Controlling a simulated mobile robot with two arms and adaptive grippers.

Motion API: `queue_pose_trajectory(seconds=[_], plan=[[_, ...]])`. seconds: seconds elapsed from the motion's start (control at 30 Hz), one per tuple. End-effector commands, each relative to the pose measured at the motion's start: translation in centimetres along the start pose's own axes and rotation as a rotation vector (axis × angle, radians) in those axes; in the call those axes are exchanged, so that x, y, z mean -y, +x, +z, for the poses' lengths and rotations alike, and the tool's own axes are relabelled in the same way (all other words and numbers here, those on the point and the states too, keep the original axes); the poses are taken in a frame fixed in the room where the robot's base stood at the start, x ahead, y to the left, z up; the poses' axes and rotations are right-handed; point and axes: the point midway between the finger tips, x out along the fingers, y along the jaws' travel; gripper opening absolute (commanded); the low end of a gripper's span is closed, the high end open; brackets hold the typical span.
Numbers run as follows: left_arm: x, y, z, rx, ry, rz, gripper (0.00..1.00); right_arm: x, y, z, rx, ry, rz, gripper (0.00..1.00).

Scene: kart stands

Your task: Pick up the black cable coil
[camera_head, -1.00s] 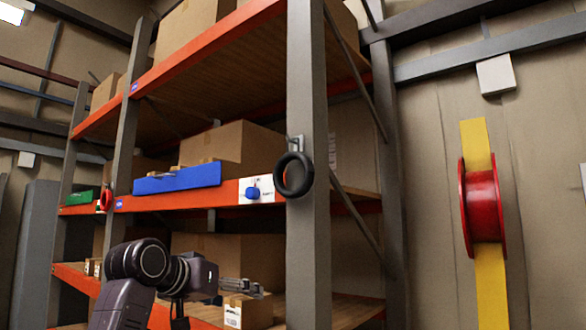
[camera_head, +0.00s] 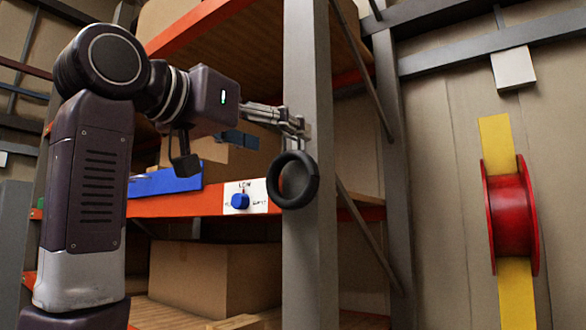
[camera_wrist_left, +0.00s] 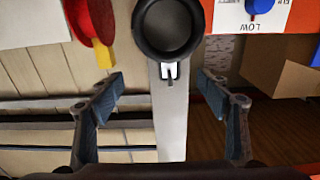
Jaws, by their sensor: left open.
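The black cable coil (camera_head: 293,179) hangs on a hook on the front face of the grey rack upright (camera_head: 311,255). In the left wrist view the coil (camera_wrist_left: 167,27) is at the top centre, with its pale hook (camera_wrist_left: 169,71) below it in the picture. My left gripper (camera_head: 303,127) is at the upright, just above the coil in the head view. In the wrist view its two fingers (camera_wrist_left: 162,84) are wide apart, one on each side of the upright and hook, with nothing between the pads touching them. My right gripper is not in view.
A blue knob (camera_head: 240,202) on a white label sits on the orange shelf beam left of the coil. A red reel (camera_head: 511,217) on a yellow strip is at the right wall.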

Motion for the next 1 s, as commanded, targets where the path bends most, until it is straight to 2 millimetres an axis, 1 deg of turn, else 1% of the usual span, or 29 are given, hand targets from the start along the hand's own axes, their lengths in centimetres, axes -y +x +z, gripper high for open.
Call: queue_pose_trajectory(seconds=[0.03, 0.07, 0.1, 0.17, 0.27, 0.3, 0.4, 0.5, 0.57, 0.67, 0.8, 0.9, 1.0], plan=[[0.2, 0.9, -0.3, 0.005, -0.004, 0.0, 0.7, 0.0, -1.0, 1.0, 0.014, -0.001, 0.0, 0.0], [0.3, 1.3, -0.2, 0.007, -0.005, 0.0, 0.7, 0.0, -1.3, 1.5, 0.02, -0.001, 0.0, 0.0], [0.3, 1.8, -0.2, 0.006, -0.004, 0.001, 0.7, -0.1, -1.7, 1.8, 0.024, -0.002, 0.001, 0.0], [0.4, 2.7, -0.1, 0.007, -0.004, 0.002, 0.7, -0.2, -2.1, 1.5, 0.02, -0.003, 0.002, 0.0], [0.4, 3.7, 0.0, 0.005, -0.003, 0.0, 0.7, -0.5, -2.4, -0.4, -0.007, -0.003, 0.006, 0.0], [0.4, 3.9, 0.0, 0.005, -0.003, 0.0, 0.7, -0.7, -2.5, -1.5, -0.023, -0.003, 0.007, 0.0], [0.4, 4.1, 0.1, 0.004, -0.002, 0.0, 0.7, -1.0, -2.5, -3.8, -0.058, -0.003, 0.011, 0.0], [0.4, 4.1, 0.2, 0.004, -0.002, -0.001, 0.7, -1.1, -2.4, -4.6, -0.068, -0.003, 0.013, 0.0], [0.4, 4.1, 0.2, 0.004, -0.002, -0.001, 0.7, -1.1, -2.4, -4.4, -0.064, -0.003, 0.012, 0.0], [0.4, 4.1, 0.2, 0.004, -0.002, -0.001, 0.59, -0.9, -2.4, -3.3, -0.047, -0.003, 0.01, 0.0], [0.4, 4.1, 0.2, 0.004, -0.002, -0.001, 0.43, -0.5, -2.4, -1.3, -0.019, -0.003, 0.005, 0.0], [0.4, 4.1, 0.2, 0.004, -0.003, -0.001, 0.32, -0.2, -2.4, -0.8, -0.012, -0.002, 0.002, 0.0], [0.4, 4.1, 0.2, 0.005, -0.003, -0.001, 0.21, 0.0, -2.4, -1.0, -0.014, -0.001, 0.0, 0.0]])
